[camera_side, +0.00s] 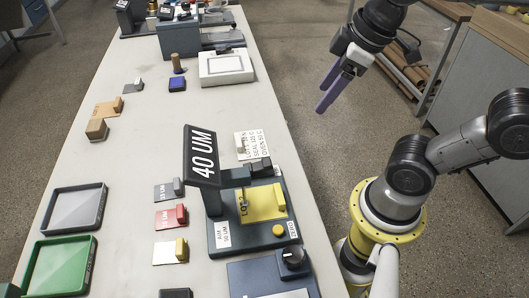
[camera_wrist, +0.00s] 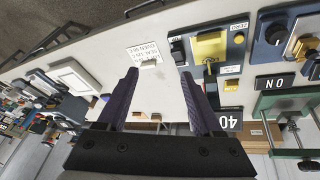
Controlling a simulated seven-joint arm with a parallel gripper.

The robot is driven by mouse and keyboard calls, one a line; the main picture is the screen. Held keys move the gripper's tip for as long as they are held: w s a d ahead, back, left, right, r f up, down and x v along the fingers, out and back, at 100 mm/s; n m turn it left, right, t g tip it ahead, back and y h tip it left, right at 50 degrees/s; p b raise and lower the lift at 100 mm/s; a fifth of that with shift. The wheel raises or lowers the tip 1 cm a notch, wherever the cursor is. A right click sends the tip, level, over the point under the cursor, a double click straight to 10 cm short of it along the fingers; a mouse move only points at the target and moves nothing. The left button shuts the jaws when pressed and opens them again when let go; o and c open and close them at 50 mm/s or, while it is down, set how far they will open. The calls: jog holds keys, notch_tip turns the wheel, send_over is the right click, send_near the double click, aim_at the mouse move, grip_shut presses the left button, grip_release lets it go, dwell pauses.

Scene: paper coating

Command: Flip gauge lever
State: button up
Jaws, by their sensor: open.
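The gauge is a dark grey device with a tilted black display reading "40 UM" (camera_side: 203,155) and a yellow plate (camera_side: 262,202). A small black block with a light end (camera_side: 261,167) at its back edge looks like the lever, though I cannot be sure. In the wrist view the gauge's yellow plate (camera_wrist: 210,45) is right of the fingers, with the display (camera_wrist: 229,119) upside down and the likely lever (camera_wrist: 178,50) beside the plate. My gripper (camera_side: 324,99) is open and empty, above and behind the gauge, off the table's right side. Its fingers (camera_wrist: 160,74) are apart.
A white card with printed text (camera_side: 251,145) lies behind the gauge. Several sample cards with blocks, such as a red one (camera_side: 171,217), lie to its left. A dark knob unit (camera_side: 290,262) is in front. A green tray (camera_side: 60,264) stands at the left. The table's right edge runs beside the gauge.

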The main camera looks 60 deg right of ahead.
jog(key=w+a+f+n+g, duration=0.1)
jog(key=w+a+n+g, duration=0.15)
jog(key=w, duration=0.35)
jog(key=n+g, duration=0.2)
send_over(269, 161)
notch_tip(269, 161, down, 5)
notch_tip(269, 161, down, 13)
jog(key=shift+w, duration=0.1)
grip_shut()
